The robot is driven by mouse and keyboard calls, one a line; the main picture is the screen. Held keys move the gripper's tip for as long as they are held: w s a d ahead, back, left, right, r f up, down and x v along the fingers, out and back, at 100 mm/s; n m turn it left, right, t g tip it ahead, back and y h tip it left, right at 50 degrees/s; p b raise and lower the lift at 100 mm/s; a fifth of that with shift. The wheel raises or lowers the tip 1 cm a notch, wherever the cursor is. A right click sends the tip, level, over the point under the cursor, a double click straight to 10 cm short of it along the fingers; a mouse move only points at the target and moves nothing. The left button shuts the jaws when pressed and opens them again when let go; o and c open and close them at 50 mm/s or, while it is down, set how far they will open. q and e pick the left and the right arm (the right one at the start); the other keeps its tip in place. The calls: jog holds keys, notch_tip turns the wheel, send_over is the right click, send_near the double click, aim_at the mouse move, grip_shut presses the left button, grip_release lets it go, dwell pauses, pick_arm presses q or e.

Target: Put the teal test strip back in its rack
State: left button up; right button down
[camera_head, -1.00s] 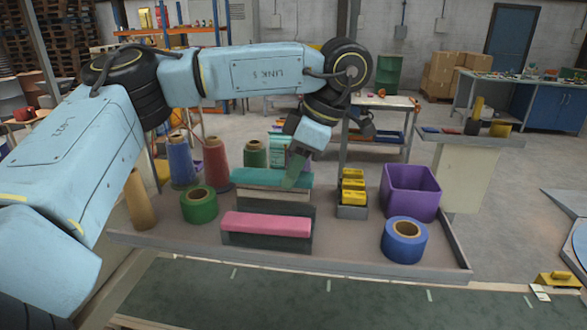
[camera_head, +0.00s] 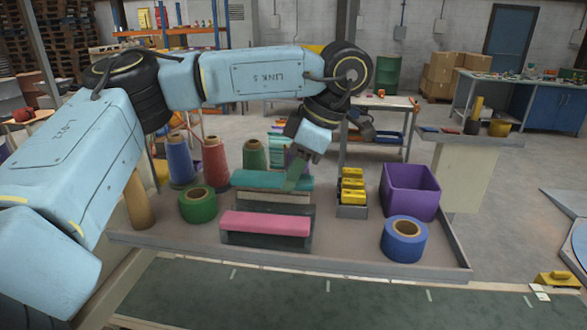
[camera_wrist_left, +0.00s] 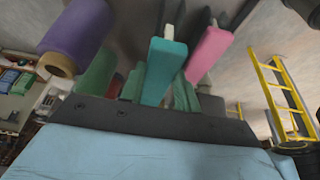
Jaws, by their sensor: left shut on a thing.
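The teal test strip (camera_head: 262,180) lies level along the rear of a dark stepped rack (camera_head: 265,240). My left gripper (camera_head: 294,182) comes down from above and is shut on the strip near its right end. The wrist view also shows the teal strip (camera_wrist_left: 164,68) beyond the gripper's green fingers. A pink strip (camera_head: 266,224) sits on the rack's front step. I cannot tell whether the teal strip rests fully in its slot, as its underside is hidden. My right gripper is not in view.
The rack stands on a grey tray table with a raised rim (camera_head: 340,264). A green roll (camera_head: 184,207) and thread cones are on its left. Yellow blocks (camera_head: 352,185), a purple bin (camera_head: 408,185) and a blue tape roll (camera_head: 404,250) are on its right.

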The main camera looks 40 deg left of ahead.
aim_at(294, 202)
pick_arm(q)
jog(key=shift+f, duration=0.15)
jog(key=shift+f+b, duration=1.4)
jog(key=shift+f, duration=0.65)
jog(key=o, duration=1.1)
jog(key=p+v, duration=0.2)
jog(key=v, duration=1.1)
jog(key=shift+r+p, duration=0.2)
jog(key=shift+p, duration=0.15)
